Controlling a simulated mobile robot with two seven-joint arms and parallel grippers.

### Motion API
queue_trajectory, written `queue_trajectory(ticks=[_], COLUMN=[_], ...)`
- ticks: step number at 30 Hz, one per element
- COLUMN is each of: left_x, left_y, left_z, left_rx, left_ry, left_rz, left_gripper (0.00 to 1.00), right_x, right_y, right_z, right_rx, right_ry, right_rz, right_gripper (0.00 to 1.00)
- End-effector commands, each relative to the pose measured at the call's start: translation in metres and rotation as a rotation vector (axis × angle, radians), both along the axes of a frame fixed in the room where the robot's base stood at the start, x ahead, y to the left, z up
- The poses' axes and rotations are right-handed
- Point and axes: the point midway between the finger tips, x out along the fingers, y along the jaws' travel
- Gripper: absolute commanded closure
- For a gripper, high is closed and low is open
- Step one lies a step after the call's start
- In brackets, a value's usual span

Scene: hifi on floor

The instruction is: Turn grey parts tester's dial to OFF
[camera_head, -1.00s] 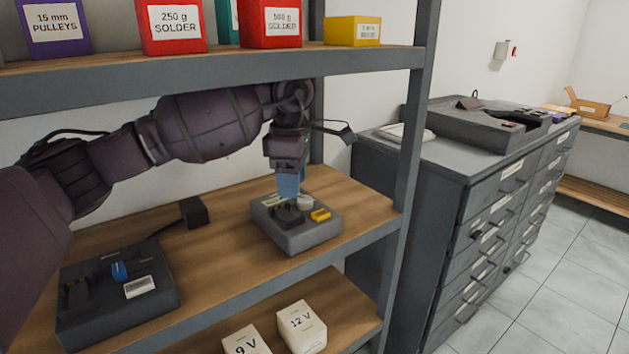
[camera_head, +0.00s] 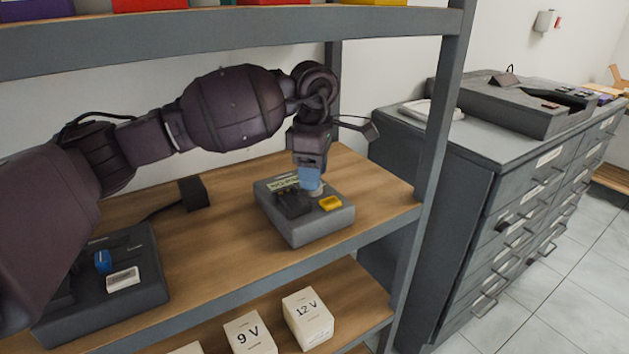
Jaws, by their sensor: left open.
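The grey parts tester (camera_head: 308,227) stands on the middle wooden shelf. Its top carries a black clip part, a yellow piece (camera_head: 330,203) and a pale label. My left gripper (camera_head: 311,184) points down over the back right of the tester's top, its blue fingertips at or just above the round grey dial (camera_head: 316,192). The fingers hide most of the dial, so its setting cannot be read. The left gripper is open; whether the fingertips touch the dial cannot be told. My right gripper is not in view.
A dark device (camera_head: 110,285) with a blue switch sits at the shelf's left, beside a black adapter (camera_head: 194,193). The upper shelf (camera_head: 230,35) is close above my arm. White boxes (camera_head: 307,319) stand below. A grey drawer cabinet (camera_head: 480,185) is right.

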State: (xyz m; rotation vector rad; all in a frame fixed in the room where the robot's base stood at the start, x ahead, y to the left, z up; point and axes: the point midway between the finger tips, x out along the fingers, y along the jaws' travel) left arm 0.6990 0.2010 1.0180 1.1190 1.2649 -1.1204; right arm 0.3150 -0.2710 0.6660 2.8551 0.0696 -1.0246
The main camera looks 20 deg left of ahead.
Motion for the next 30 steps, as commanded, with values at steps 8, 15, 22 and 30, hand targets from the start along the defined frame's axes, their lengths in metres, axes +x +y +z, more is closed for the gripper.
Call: queue_trajectory(ticks=[8,15,22,30], left_x=[0.000,0.000,0.000,-0.001], left_y=[0.000,0.000,0.000,0.000], left_z=[-0.020,-0.020,-0.020,-0.017], left_rx=[-0.001,-0.001,-0.001,0.000], left_ry=[0.000,-0.001,-0.001,-0.003], left_rz=[0.000,0.000,0.000,0.053], left_gripper=[0.51,0.60,0.86,0.86], right_x=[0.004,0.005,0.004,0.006], right_y=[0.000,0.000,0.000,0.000], right_z=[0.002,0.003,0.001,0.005], right_rx=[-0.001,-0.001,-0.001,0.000], right_ry=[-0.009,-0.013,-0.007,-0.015], right_rz=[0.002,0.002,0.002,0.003], right_gripper=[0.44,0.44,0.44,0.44])
